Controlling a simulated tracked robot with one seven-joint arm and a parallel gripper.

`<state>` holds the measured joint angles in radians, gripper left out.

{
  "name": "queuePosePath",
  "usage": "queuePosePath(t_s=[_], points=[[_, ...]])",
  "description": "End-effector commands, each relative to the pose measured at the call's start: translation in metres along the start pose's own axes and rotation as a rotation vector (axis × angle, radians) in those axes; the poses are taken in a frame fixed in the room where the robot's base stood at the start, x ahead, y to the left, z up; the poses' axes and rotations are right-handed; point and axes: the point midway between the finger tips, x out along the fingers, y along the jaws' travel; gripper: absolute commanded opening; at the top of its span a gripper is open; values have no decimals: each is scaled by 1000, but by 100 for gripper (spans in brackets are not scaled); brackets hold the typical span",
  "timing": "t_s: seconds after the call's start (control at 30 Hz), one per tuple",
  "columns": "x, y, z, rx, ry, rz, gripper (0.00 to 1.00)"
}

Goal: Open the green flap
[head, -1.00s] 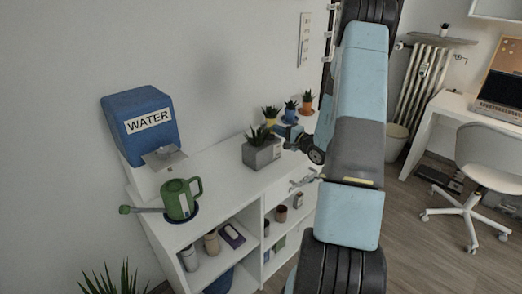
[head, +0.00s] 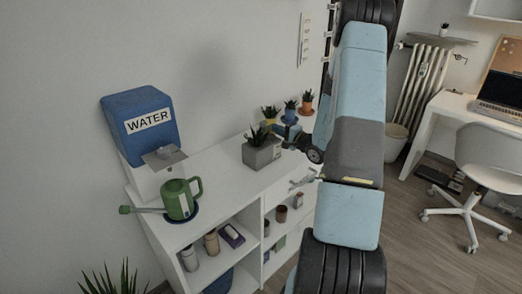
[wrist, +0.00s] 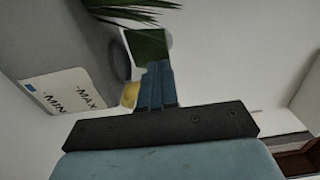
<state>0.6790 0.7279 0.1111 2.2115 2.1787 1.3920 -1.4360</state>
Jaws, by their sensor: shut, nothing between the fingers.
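In the wrist view, the small square green flap (wrist: 148,45) shows just beyond the tips of my gripper (wrist: 154,64). The blue fingers are shut together with nothing between them. The fingertips overlap the flap's lower edge in the picture; I cannot tell whether they touch it. A grey planter (wrist: 85,45) with a MAX/MIN label is left of the flap. In the head view, my gripper (head: 278,128) is beside the grey planter (head: 262,153) on the white shelf desk (head: 222,178). I cannot make out the flap there.
Small potted plants (head: 290,112) stand behind my gripper. A blue WATER dispenser (head: 140,122) and a green watering can (head: 178,200) stand at the left. The desk top between the can and the planter is clear. The wall (head: 220,60) is close behind.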

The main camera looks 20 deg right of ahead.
Motion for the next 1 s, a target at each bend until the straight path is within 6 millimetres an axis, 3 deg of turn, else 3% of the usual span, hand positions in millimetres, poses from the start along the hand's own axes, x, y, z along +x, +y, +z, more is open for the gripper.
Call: queuePosePath(t_s=[1.0], points=[[25, 0, 0, 0, -1, 0, 0]])
